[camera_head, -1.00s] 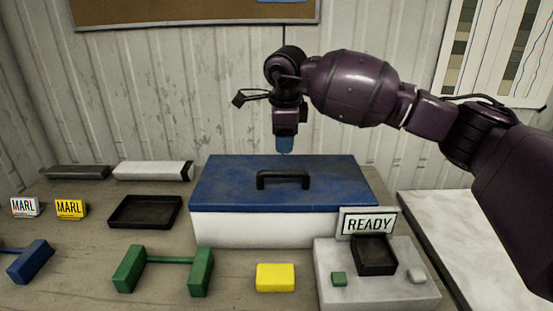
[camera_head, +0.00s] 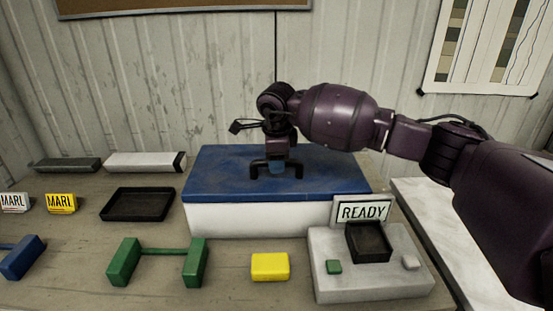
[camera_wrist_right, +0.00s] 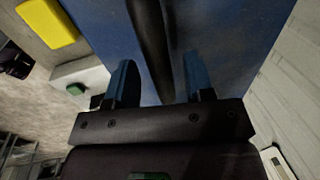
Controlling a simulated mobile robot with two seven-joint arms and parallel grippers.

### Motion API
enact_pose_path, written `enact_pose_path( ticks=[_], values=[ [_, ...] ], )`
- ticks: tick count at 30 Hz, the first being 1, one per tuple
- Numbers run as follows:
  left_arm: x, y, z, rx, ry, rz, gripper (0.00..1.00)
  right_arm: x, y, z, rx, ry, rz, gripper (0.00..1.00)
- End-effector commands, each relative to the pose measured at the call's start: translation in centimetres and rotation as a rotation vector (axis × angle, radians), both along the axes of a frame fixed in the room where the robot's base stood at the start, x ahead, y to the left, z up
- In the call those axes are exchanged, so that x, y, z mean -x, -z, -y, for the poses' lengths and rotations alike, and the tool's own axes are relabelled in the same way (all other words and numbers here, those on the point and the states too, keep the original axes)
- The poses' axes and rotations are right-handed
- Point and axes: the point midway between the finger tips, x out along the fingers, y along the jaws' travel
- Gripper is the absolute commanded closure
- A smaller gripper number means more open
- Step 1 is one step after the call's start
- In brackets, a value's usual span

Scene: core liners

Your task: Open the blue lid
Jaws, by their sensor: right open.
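The blue lid (camera_head: 225,178) lies flat on a white box (camera_head: 250,218) in the middle of the table. A black handle (camera_head: 256,168) stands up from the lid. My right gripper (camera_head: 277,172) points down at the handle from above and partly hides it. In the right wrist view, the open blue fingertips of the gripper (camera_wrist_right: 157,82) lie on either side of the black handle (camera_wrist_right: 152,45), with gaps to it. The blue lid (camera_wrist_right: 100,30) fills the view behind them. I cannot tell whether the fingers touch the lid. My left gripper is not in view.
A grey block with a black tray (camera_head: 368,242) and a READY sign (camera_head: 363,211) stands front right of the box. A yellow block (camera_head: 270,266) and a green holder (camera_head: 160,252) lie in front. A black tray (camera_head: 137,204) is at left.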

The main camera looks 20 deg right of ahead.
Motion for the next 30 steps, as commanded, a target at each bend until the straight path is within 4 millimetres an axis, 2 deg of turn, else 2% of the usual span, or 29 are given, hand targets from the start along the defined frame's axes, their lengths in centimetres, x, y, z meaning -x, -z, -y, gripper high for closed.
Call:
enact_pose_path(
  ticks=[9, 18, 30],
  values=[
    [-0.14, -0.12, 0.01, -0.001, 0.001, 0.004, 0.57, -0.03, 0.17, 0.0, 0.0, 0.0, 0.0, 0.53],
    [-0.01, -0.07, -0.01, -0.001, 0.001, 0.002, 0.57, -0.01, 0.15, -0.01, 0.0, -0.001, 0.0, 0.99],
    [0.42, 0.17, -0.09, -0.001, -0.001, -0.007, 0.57, -0.27, -0.46, 0.09, 0.001, 0.0, 0.002, 1.0]
  ],
)
